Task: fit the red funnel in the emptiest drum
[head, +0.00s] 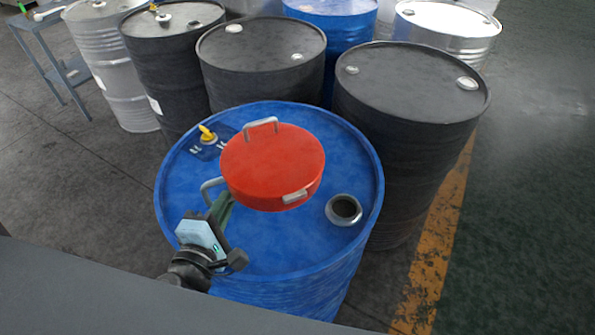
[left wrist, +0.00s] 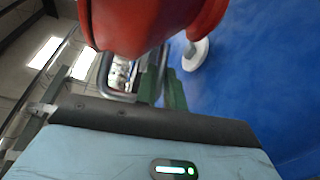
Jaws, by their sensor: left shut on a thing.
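The red funnel (head: 270,165) is a wide round red piece with grey handles, held above the top of the near blue drum (head: 270,255). My left gripper (head: 222,203) is shut on the funnel's grey side handle. The left wrist view shows the green fingers at this handle (left wrist: 104,75) under the red funnel body (left wrist: 130,25). The drum top has an open round hole with a metal collar (head: 344,210), to the right of the funnel and uncovered. The drum's fill level cannot be told. My right gripper is not in view.
A yellow-topped fitting (head: 207,135) stands on the blue drum, left of the funnel. Black drums (head: 410,85) (head: 262,50) crowd close behind, with another blue drum (head: 335,20) and grey drums beyond. Open floor lies to the right, past a yellow line (head: 432,250).

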